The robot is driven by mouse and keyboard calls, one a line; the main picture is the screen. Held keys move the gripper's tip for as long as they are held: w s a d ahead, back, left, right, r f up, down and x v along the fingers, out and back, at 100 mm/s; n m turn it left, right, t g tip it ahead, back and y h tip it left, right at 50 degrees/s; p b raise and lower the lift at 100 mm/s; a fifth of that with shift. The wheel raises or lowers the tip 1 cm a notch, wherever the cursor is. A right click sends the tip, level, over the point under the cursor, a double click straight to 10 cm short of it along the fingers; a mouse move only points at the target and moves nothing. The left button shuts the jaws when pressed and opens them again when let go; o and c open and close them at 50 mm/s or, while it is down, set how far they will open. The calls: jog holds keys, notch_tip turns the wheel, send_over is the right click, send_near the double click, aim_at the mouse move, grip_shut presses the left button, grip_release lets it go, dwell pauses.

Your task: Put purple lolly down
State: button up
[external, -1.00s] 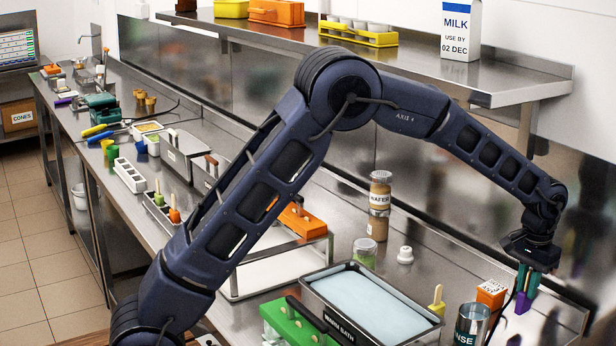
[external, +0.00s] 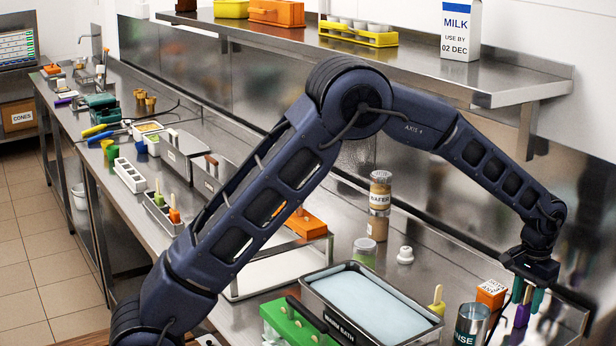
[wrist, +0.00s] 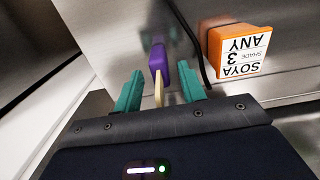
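The purple lolly (external: 521,316) is at the right end of the steel counter, purple end down and stick up. It also shows in the wrist view (wrist: 158,55), its pale stick pointing back toward my gripper. My gripper (external: 528,294) is above it, with its teal fingers on either side of the stick. In the wrist view my gripper (wrist: 160,90) is open, with a gap between each finger and the stick. The lolly appears to touch the counter, but its lower end is hard to make out.
An orange soya box (external: 491,293) and a metal rinse cup (external: 471,325) stand just left of the lolly. A dark cable (wrist: 194,45) runs close by. The water bath (external: 318,281) and a yellow lolly (external: 437,300) are further left. The steel back wall is close behind.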

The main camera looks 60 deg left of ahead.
aim_at(529, 286)
jog(key=shift+r, duration=2.15)
jog(key=shift+s, duration=0.1)
jog(key=s+a+r+t, duration=0.1)
jog(key=s+a+r, duration=0.4)
jog(key=s, duration=0.5)
jog(key=s+a+r+m+h, duration=0.1)
jog(key=s+a+r, duration=0.3)
jog(key=s+r, duration=0.4)
jog(key=s+a+r+t, duration=0.1)
jog(key=s+a+r, duration=0.35)
jog(key=s, duration=0.65)
jog(key=s+a+t, duration=0.1)
jog(key=s+a, duration=0.2)
jog(key=s, duration=0.4)
jog(key=s+a, duration=0.4)
jog(key=s, duration=0.3)
jog(key=s+a+r+n+t+y, duration=0.1)
jog(key=s+a, duration=0.3)
jog(key=s, duration=0.3)
jog(key=shift+s+a+t, duration=0.15)
jog(key=shift+s+t, duration=0.05)
jog(key=shift+t, duration=0.1)
